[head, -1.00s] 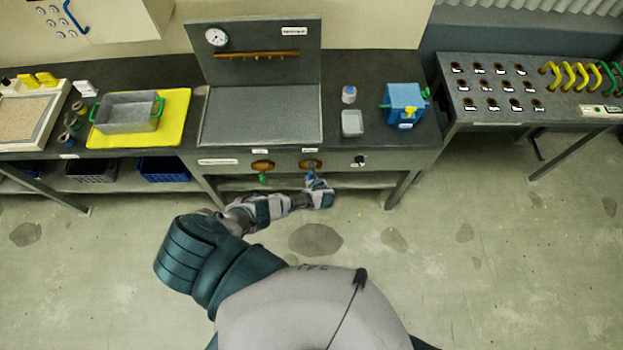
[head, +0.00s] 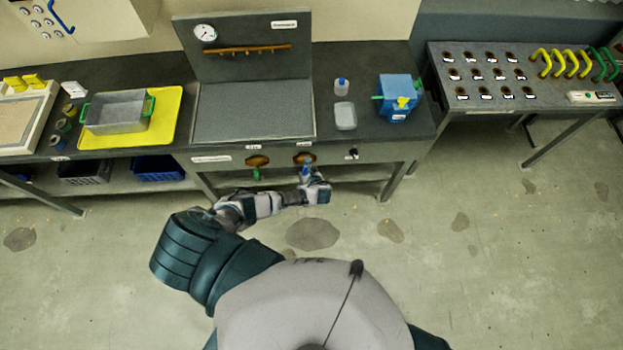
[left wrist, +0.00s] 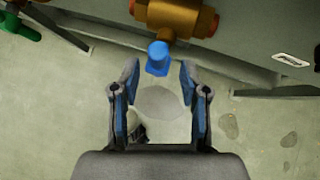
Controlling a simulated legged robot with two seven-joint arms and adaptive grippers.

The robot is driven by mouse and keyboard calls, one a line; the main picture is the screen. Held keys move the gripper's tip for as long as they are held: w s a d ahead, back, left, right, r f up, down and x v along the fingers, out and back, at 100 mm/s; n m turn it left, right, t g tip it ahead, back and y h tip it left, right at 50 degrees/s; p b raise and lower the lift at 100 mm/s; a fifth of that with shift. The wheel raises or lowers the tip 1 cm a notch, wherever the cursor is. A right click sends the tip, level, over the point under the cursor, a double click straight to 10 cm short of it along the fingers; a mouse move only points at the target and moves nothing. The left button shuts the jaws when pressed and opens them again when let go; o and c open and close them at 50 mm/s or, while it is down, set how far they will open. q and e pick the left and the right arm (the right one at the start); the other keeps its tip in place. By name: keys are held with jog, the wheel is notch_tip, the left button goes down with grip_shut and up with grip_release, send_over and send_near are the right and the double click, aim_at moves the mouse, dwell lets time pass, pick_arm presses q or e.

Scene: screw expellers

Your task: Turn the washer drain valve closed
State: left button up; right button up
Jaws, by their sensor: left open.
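Two brass valves sit on the front panel of the washing bench. The right one (head: 304,158) has a blue handle (head: 306,170); the left one (head: 257,161) has a green handle (head: 256,174). Their small labels are too small to read. My left gripper (head: 309,180) is just below the blue-handled valve. In the left wrist view, the brass valve body (left wrist: 178,14) is at the top and its blue handle (left wrist: 158,58) points toward me. My open left gripper (left wrist: 159,82) has its fingertips either side of the handle's near end, with gaps showing. My right gripper is out of view.
The bench's steel tray (head: 252,112) is above the valves, with a gauge (head: 205,33) on the backboard. A shelf and bench legs lie below the panel; the floor in front is clear.

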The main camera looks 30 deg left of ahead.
pick_arm(q)
jog(key=v, duration=0.8)
jog(key=shift+d+r, duration=0.2)
jog(key=shift+r, duration=0.1)
jog(key=shift+s+f, duration=0.1)
jog(key=shift+f, duration=0.05)
jog(key=s+f+n+g+h+b, duration=0.25)
jog(key=s+f+n, duration=0.35)
jog(key=f, duration=0.5)
jog(key=s+f+n+g+h+b, duration=0.1)
jog(key=s+f+n+b, duration=0.25)
jog(key=s+f, duration=0.6)
jog(key=s+f+n+g+h+b, duration=0.1)
jog(key=s+f+n, duration=0.6)
jog(key=s, duration=0.5)
jog(key=s+f+n+h+b, duration=0.2)
jog(key=s+f+n, duration=0.6)
jog(key=s, duration=0.5)
jog(key=shift+s+a+f+g, duration=0.15)
jog(key=shift+f+g, duration=0.2)
jog(key=shift+f, duration=0.6)
